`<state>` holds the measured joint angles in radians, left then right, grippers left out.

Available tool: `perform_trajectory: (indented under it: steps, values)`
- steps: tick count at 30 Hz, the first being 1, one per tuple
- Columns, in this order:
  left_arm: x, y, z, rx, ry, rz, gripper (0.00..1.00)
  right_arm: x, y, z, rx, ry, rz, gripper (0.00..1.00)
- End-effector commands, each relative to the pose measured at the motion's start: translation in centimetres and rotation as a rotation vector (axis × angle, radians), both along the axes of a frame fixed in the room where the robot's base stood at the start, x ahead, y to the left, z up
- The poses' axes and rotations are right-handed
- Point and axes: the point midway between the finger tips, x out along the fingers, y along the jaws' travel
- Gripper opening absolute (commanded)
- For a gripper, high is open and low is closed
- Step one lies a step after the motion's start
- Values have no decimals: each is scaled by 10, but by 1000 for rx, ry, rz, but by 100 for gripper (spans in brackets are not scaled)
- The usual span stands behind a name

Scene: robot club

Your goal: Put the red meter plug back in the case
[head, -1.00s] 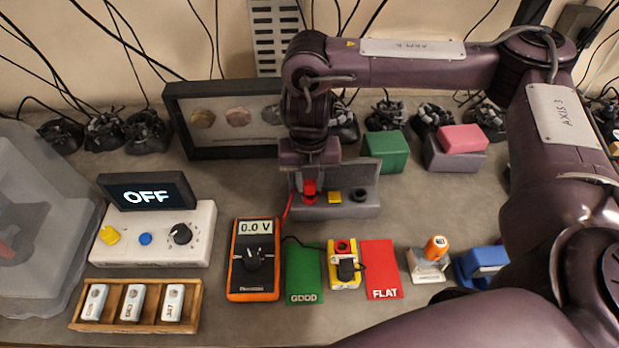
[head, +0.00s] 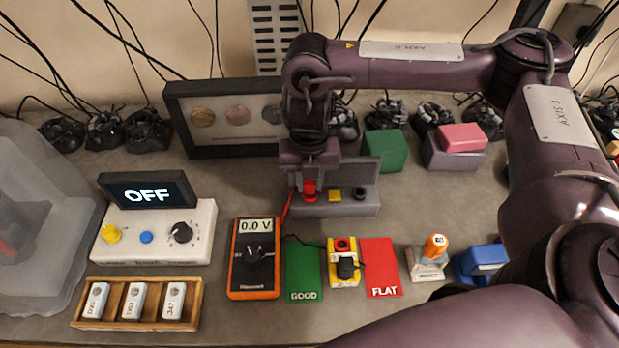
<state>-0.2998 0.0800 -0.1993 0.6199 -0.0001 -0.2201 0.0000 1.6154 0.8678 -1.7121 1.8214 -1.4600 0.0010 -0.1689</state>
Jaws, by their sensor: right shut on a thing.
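My right gripper (head: 308,178) points down over the left end of the grey open case (head: 345,209) and is shut on the red meter plug (head: 309,191). The plug is upright at the case's left place; I cannot tell whether it is fully seated. Its red lead runs down to the orange meter (head: 254,279), which reads 0.0 V. A yellow piece (head: 334,195) and a dark round socket (head: 359,194) sit to its right in the case. My left gripper is not in view.
The black plug (head: 346,267) is at a yellow block (head: 343,281) between the green GOOD mat (head: 303,262) and red FLAT mat (head: 381,258). A green box (head: 384,150) stands behind right, a framed display (head: 181,121) behind left. Bare table lies left of the case.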

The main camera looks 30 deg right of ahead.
Motion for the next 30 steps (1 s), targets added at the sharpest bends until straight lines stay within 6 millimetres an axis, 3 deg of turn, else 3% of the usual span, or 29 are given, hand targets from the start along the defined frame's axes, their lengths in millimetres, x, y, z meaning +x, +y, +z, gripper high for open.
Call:
perform_trajectory:
  steps: [30]
  values:
    - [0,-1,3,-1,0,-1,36,0,0,-7,0,0,0,4]
